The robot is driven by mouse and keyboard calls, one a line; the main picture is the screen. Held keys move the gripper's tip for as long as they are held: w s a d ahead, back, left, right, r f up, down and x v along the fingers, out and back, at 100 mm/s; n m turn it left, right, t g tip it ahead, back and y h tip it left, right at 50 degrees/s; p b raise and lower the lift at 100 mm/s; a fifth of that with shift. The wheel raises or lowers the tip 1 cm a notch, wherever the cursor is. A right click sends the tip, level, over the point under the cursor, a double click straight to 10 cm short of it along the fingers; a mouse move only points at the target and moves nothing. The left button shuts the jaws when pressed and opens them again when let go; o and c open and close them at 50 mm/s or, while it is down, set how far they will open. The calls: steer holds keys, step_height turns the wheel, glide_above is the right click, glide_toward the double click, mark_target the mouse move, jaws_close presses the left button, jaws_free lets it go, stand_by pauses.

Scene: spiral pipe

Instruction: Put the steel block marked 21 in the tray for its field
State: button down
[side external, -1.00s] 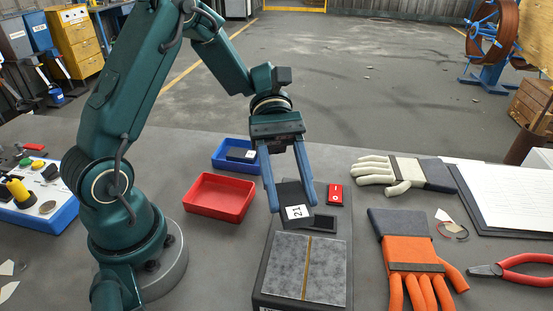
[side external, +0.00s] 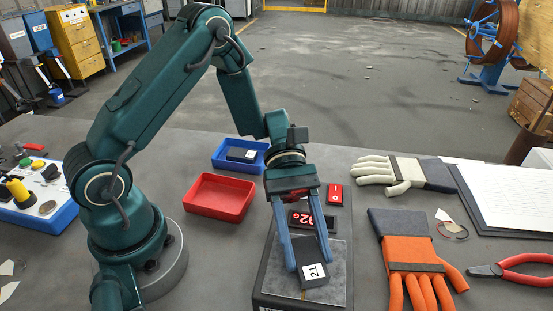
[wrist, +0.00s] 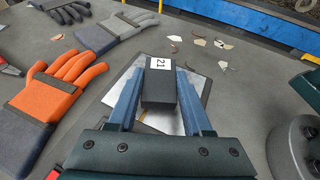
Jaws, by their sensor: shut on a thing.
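The dark steel block (side external: 314,280) has a white label reading 21. My gripper (side external: 309,265) is shut on it, one blue finger on each side. The block is over the grey plate (side external: 275,282) of a low dark-based device; I cannot tell whether it touches. In the wrist view the block (wrist: 158,90) sits between the fingers of my gripper (wrist: 158,84). A red tray (side external: 219,197) stands empty to the left. A blue tray (side external: 222,163) behind it holds a dark block (side external: 238,155) with a white label.
Behind the plate, a display (side external: 300,219) shows red digits, partly hidden by my gripper. To the right are a pale glove (side external: 400,172), an orange glove (side external: 407,250), red-handled pliers (side external: 515,268) and a paper board (side external: 510,195).

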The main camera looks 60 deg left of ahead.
steer(key=shift+f, duration=0.15)
steer(key=shift+c, duration=1.6)
jaws_free()
